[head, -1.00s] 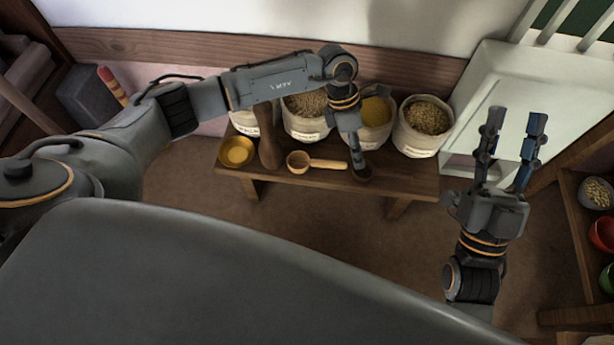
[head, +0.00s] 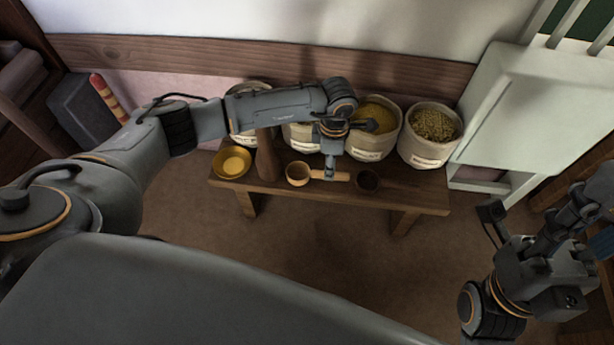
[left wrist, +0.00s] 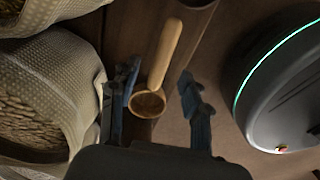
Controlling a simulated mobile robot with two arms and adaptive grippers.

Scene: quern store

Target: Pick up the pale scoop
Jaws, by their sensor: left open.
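The pale wooden scoop (head: 297,175) lies on the low bench, its round bowl to the left and its handle pointing right. In the left wrist view the scoop (left wrist: 165,55) shows between my finger pads, its bowl towards the palm and its handle leading away. My left gripper (head: 331,172) is open and points down over the scoop's handle, hiding part of it. Its two fingers also show apart in the left wrist view (left wrist: 158,85). My right gripper (head: 585,225) is off to the right, away from the bench; its fingers overlap in view.
The wooden bench (head: 410,192) also bears a yellow bowl (head: 232,163), a brown upright piece (head: 267,158) and a dark round cup (head: 368,181). Several grain sacks (head: 430,135) stand behind, close to my left gripper. A white cabinet (head: 530,105) stands right. Floor in front is clear.

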